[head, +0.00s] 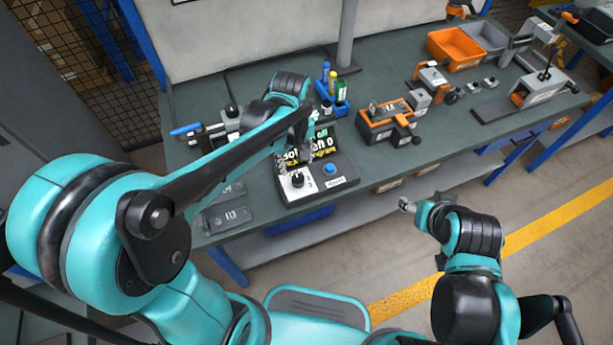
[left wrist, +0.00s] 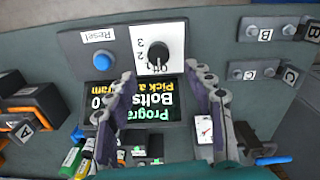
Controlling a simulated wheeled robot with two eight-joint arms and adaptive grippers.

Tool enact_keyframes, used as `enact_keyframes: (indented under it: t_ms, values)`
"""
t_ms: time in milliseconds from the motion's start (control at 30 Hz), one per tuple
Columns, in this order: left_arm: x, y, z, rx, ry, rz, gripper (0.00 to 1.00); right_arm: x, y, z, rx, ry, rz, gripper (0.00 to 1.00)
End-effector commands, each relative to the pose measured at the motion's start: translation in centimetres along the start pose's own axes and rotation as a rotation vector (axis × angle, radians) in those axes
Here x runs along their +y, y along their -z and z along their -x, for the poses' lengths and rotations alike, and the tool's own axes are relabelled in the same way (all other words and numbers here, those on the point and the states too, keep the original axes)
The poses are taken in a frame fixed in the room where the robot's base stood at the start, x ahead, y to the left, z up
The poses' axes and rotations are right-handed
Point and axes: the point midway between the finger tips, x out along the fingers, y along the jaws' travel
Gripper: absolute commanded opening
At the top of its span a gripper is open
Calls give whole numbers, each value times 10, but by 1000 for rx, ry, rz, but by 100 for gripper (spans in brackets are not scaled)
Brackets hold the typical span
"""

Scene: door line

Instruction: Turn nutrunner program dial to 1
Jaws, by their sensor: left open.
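The nutrunner controller (head: 345,173) is a dark box on the bench, with a blue Reset button (left wrist: 106,61) and a lit display (left wrist: 130,101). Its text is partly hidden but includes "Program", "Bolts" and a 0. The program dial (left wrist: 158,50) is a black knob on a white plate marked 3, 2, 1, 0; it also shows in the head view (head: 297,180). Its pointer seems to face the 0. My left gripper (left wrist: 160,74) is open over the controller, its fingers either side of the dial's near end, apart from the knob. My right gripper (head: 407,204) is off the bench front, its jaws unclear.
Grey plates with labelled knobs (left wrist: 262,70) lie beside the controller. A blue holder with bottles (head: 333,92) stands behind it. An orange fixture (head: 385,122) is to its right, and an orange bin (head: 455,47) farther back.

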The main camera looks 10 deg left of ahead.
Motion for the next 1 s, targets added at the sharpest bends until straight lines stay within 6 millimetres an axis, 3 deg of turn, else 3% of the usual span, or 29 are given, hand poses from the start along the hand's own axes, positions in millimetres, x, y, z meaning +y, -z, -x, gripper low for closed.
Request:
enact_keyframes:
  t_ms: [167,600,967,1000]
  values:
    - [3,1,-14,-15,17,28,53,0,-3,-4,0,0,0,56]
    - [2,0,-78,-14,16,26,53,0,-19,-27,0,0,0,56]
    - [2,0,-83,-13,15,25,53,0,-20,-28,0,0,0,56]
    - [2,0,-83,-13,15,25,45,0,-20,-28,0,0,0,56]
